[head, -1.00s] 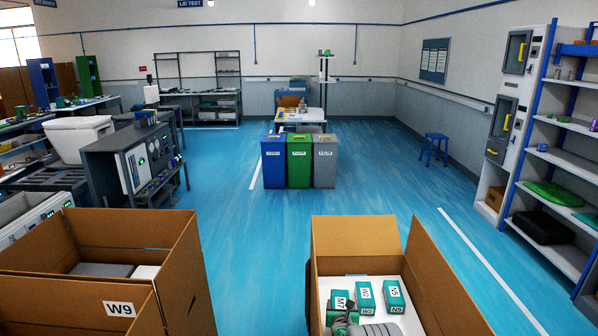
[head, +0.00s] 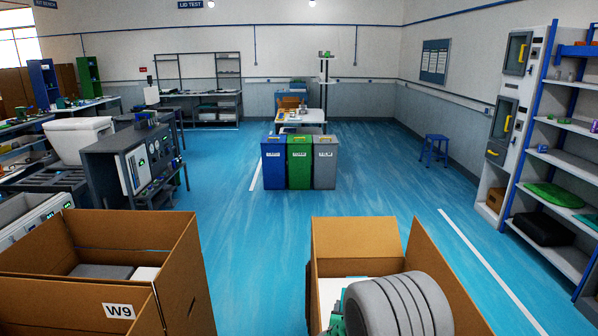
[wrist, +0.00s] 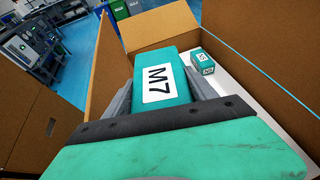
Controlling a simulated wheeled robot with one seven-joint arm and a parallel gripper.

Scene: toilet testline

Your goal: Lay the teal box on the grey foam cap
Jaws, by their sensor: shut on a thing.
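The teal box marked M7 (wrist: 160,65) is held between the two grey fingers of my gripper (wrist: 158,88) in the wrist view. It is above the open right carton (head: 354,238), which has a white surface inside. In the head view my arm covers most of that carton's inside, and the held box cannot be made out clearly. A flat grey block (head: 101,271), seemingly the grey foam cap, lies inside the left carton marked W9 (head: 118,310), away from my gripper. Another teal box (wrist: 202,63) stands on the white surface beyond the held one.
The cartons' raised flaps and walls (head: 134,240) stand between the two insides. A gap of blue floor (head: 255,260) separates the cartons. A white piece (head: 146,273) lies beside the grey block. Three bins (head: 299,162) stand farther back.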

